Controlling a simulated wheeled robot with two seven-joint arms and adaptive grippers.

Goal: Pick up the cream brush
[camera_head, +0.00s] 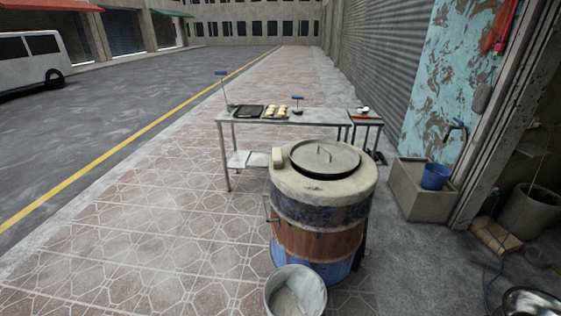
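I cannot make out the cream brush with certainty. A small white item (363,110) and a thin red item (360,117) lie on the small side table (371,123) behind the barrel oven, too small to identify. A cream, blocky piece (278,157) sits at the left rim of the barrel oven (318,237); I cannot tell whether it is separate or part of the oven. Neither of my grippers is in view.
A round lid (324,157) covers the oven's top. A metal bucket (296,291) stands in front of it. Behind it, a long table (325,117) holds a dark tray (248,111) and yellowish pieces (275,111). A basin (413,200) with a blue bucket (436,176) is right. Paving at left is clear.

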